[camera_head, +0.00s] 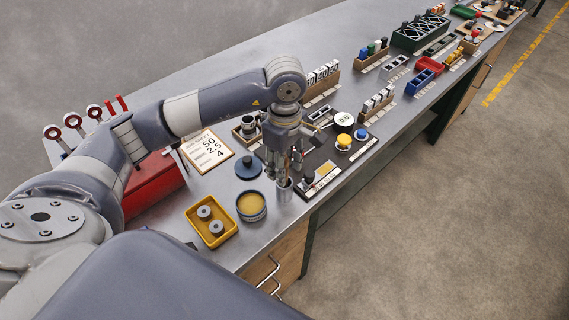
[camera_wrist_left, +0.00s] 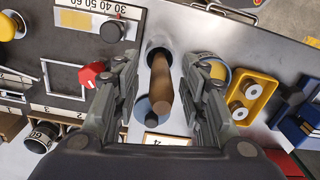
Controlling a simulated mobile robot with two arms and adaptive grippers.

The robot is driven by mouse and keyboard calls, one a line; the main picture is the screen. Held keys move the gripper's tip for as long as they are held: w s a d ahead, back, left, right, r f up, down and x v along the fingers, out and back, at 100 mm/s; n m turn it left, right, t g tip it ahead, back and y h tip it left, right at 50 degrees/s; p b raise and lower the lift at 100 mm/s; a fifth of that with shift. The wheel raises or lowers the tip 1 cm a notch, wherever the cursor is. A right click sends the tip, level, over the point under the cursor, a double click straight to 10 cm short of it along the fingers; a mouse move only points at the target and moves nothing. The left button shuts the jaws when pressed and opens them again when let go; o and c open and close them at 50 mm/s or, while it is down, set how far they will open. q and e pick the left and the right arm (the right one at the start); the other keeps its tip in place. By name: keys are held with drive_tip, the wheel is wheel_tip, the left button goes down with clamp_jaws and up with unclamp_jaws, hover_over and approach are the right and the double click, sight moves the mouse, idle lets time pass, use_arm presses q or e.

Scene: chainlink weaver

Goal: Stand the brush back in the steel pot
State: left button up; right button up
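The steel pot (camera_head: 285,191) stands on the bench near its front edge, below my left gripper (camera_head: 280,170). The bristles are hidden. My left gripper (camera_wrist_left: 160,68) is open, its fingers on either side of the handle with visible gaps. The brush's lower part appears inside the pot. My right gripper is not in view.
A round tin with yellow contents (camera_head: 251,206), a yellow tray with grey rings (camera_head: 192,217) and a blue lid (camera_head: 249,166) lie left of the pot. A dark panel with a red knob (camera_wrist_left: 91,73) is close on the other side. A red box (camera_head: 152,187) stands farther left.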

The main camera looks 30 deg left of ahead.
use_arm(q)
wheel_tip(320, 180, up, 12)
drive_tip(key=shift+w, duration=0.1)
idle(0.4)
idle(0.5)
